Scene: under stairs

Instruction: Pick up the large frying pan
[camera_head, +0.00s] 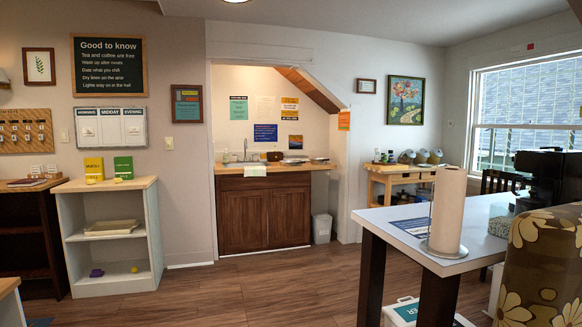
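I cannot make out a large frying pan in this view. Small items, too small to name, sit on the wooden counter (232,170) in the alcove under the stairs, among them a brown item (274,156) and a low flat item (295,160). A faucet (246,149) stands at the counter's left part, and a pale cloth (255,170) hangs over the front edge. My gripper is not in view.
A white-topped table (410,240) with a paper towel roll (447,210) stands at front right, beside a floral-patterned object (540,270). A white shelf (110,240) stands left. A bin (322,228) stands by the brown cabinet (263,218). The middle floor (240,290) is clear.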

